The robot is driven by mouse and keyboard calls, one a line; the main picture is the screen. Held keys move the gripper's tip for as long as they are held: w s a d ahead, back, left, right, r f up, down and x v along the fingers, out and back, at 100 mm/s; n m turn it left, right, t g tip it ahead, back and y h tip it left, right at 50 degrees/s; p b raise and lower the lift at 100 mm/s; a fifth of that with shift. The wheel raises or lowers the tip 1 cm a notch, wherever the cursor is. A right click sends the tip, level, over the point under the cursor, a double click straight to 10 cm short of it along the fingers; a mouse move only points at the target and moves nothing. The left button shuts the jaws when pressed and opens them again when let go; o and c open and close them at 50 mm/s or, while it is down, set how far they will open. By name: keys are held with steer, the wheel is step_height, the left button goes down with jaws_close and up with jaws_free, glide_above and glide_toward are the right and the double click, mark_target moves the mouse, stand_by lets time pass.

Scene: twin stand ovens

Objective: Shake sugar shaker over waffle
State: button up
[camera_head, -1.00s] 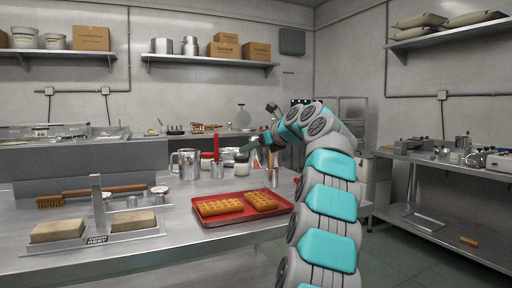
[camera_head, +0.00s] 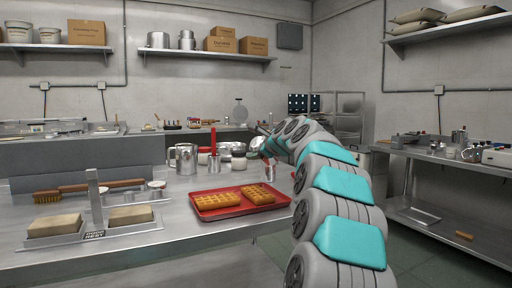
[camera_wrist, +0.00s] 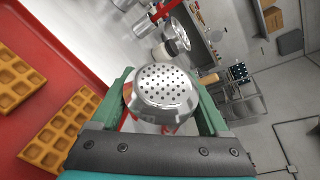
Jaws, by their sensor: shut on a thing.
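The sugar shaker (camera_wrist: 165,92) has a domed, perforated metal lid and a clear body with red visible through it. In the wrist view my gripper (camera_wrist: 163,85) is shut on it, with a green finger on each side and the lid facing the camera. A red tray (camera_head: 205,214) on the steel table holds two golden waffles, a left one (camera_head: 217,200) and a right one (camera_head: 258,194). The wrist view shows both waffles left of the shaker, which is off to their side.
A brush (camera_head: 90,188) and a steel stand with sponge-like blocks (camera_head: 55,226) lie left. The table front beside the tray is clear.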

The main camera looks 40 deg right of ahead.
steer(key=shift+f+b, duration=0.25)
steer(key=shift+b, duration=0.35)
steer(key=shift+d+f+n+b, duration=0.15)
steer(key=shift+n+b, duration=0.25)
steer(key=shift+b, duration=0.3)
steer(key=shift+h+b, duration=0.3)
steer(key=shift+f+b, duration=0.2)
steer(key=shift+b, duration=0.4)
steer(key=n+b, duration=0.1)
steer(key=b, duration=0.2)
steer(key=f+n+b, duration=0.1)
steer(key=b, duration=0.2)
steer(key=shift+d+t+h, duration=0.2)
steer(key=shift+t+h, duration=0.2)
steer(key=shift+n+b, duration=0.3)
steer(key=shift+b, duration=0.9)
steer(key=b, duration=0.3)
steer(key=shift+d+f+n, duration=0.15)
steer(key=shift+f+n, duration=0.1)
steer(key=shift+n, duration=0.15)
steer(key=n+b, duration=0.1)
steer(key=b, duration=0.2)
steer(key=shift+t+h, duration=0.3)
steer(key=shift+t, duration=0.1)
steer(key=shift+f+n+b, duration=0.15)
steer(key=shift+n+b, duration=0.15)
